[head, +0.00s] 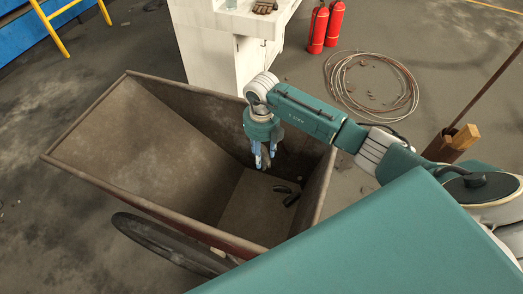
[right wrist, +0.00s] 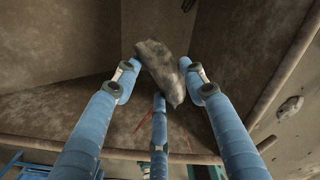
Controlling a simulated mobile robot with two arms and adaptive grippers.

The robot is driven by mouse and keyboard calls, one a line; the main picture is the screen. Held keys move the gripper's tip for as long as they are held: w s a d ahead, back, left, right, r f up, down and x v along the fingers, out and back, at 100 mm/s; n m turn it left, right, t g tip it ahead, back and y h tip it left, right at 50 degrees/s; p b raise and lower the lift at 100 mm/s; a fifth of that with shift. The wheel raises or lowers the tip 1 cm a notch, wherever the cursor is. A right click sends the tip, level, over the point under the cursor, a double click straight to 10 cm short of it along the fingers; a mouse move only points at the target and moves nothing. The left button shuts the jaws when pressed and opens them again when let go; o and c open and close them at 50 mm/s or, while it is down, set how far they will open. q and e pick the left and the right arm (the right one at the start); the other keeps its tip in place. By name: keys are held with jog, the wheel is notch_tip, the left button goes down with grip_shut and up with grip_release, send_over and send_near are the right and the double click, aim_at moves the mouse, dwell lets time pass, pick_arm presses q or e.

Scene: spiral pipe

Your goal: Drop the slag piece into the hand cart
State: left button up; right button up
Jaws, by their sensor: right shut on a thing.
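The hand cart (head: 100,135) is a large brown, worn metal bin with sloping walls and a dark wheel on its near side. My right gripper (head: 263,162) points down inside the cart's opening, near its right end and above the bottom. Its blue fingers are shut on the slag piece (right wrist: 160,70), a rough grey-brown lump, which shows clearly in the right wrist view with the cart's inner walls behind it. In the head view the slag is small and partly hidden by the fingers. My left gripper is not in view.
A small dark curved item (head: 288,194) lies in the cart's right end. A white cabinet (head: 215,60) stands close behind the cart. Two red fire extinguishers (head: 327,25) and a wire coil (head: 371,84) are on the floor behind. A stone-like lump (right wrist: 291,107) lies outside the cart.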

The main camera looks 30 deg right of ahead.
notch_tip(320, 180, down, 2)
jog(key=shift+f+b, duration=0.1)
jog(key=shift+b, duration=0.45)
jog(key=o, duration=1.3)
notch_tip(320, 180, up, 12)
jog(key=shift+r, duration=0.1)
